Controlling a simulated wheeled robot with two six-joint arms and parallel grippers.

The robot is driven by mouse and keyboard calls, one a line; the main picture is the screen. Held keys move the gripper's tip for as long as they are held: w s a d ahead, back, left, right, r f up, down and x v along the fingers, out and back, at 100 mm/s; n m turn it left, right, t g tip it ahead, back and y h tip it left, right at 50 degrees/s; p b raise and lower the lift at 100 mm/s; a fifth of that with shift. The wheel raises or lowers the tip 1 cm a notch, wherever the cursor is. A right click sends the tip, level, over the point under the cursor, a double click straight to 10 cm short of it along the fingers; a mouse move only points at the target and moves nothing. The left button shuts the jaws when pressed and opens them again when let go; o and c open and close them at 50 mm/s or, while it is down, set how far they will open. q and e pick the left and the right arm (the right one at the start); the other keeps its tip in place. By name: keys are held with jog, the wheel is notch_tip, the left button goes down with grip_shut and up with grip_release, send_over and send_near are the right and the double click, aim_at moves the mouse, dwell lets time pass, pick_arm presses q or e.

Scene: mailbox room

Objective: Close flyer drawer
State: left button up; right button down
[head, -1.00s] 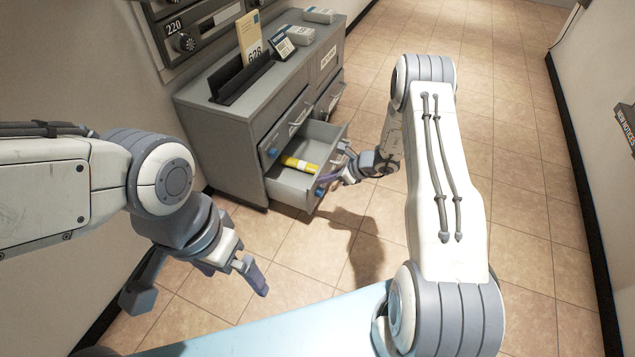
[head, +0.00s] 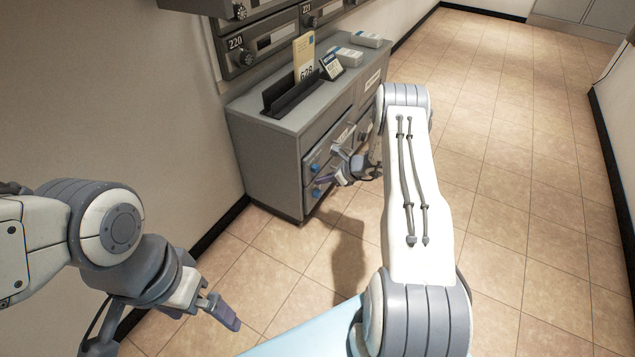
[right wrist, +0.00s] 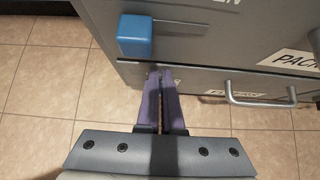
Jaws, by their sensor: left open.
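The grey cabinet (head: 262,160) stands against the left wall. In the right wrist view a label and handle (right wrist: 262,98) show low on the front, strongly foreshortened. My right gripper (head: 345,172) is at the drawer front, its purple fingers (right wrist: 166,75) together with nothing visible between them; I cannot tell whether they touch. My left gripper (head: 222,305) is open and empty, low at left, away from the cabinet.
On the cabinet top are a dark slotted holder (head: 290,100), an upright card (head: 303,60), a small sign (head: 331,66) and grey boxes (head: 345,55). Mailboxes (head: 265,45) hang above. The tiled floor (head: 500,150) at right is clear.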

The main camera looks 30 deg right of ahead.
jog(key=shift+w+a+r, duration=0.1)
jog(key=shift+w+a, duration=0.15)
jog(key=shift+a, duration=0.1)
pick_arm(q)
jog(key=r+p, duration=0.4)
jog(key=s+r+p, duration=0.1)
jog(key=shift+d+r+p, duration=0.25)
jog(key=shift+r+p, duration=0.15)
pick_arm(e)
jog(key=s+d+r, duration=0.6)
jog(key=s, duration=0.4)
jog(key=shift+d+r, duration=0.3)
jog(key=shift+d, duration=0.1)
